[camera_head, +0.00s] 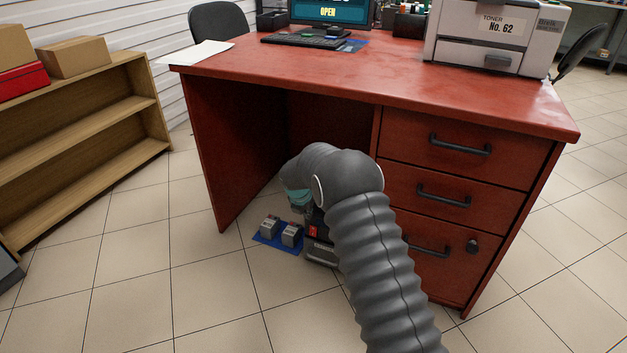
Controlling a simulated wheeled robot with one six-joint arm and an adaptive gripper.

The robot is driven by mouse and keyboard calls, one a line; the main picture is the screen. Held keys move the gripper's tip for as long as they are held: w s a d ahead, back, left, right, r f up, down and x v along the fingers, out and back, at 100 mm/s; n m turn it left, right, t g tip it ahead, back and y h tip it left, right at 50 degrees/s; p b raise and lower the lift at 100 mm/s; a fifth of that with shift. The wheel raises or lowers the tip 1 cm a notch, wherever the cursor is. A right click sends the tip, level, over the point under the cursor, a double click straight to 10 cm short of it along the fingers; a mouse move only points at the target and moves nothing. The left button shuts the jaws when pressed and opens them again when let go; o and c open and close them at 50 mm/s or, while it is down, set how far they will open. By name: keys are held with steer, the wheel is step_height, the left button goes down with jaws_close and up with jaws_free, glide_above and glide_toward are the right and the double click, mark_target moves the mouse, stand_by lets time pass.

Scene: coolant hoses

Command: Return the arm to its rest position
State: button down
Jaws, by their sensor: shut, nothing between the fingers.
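My arm, in a grey ribbed sleeve, rises from the bottom edge, bends in front of the desk's knee space and points down at its far end. Below its teal band, my gripper (302,210) is small and partly hidden, close above a dark unit with a red label (314,232) on the floor. It is shut with nothing held. I cannot tell whether it touches that unit. My arm hides part of the unit and of the drawers.
A red desk (330,75) with drawer handles (460,146) stands ahead. A blue mat (268,240) with two grey blocks (291,235) lies on the floor left of the unit. A wooden shelf (85,135) stands at the left. The tiled floor between is clear.

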steer(key=s+d+f+m+g, duration=0.1)
steer(key=s+d+m+g, duration=0.2)
steer(key=s+m, duration=0.8)
steer(key=s+d+r+m+t, duration=0.1)
steer(key=s+d+r+m, duration=0.5)
steer(key=s+r, duration=0.5)
steer(key=s+d+r+m+t+y+p, duration=0.1)
steer(key=s+d+r+m+t, duration=0.1)
steer(key=s+d+r+m, duration=0.5)
steer(key=s+d+r+m+t, duration=0.1)
steer(key=s+d+r+m, duration=0.6)
steer(key=s+r, duration=0.9)
steer(key=shift+s+m+t+p, duration=0.3)
steer(key=shift+s+m+p, duration=0.15)
steer(key=shift+s, duration=0.55)
steer(key=shift+d, duration=0.1)
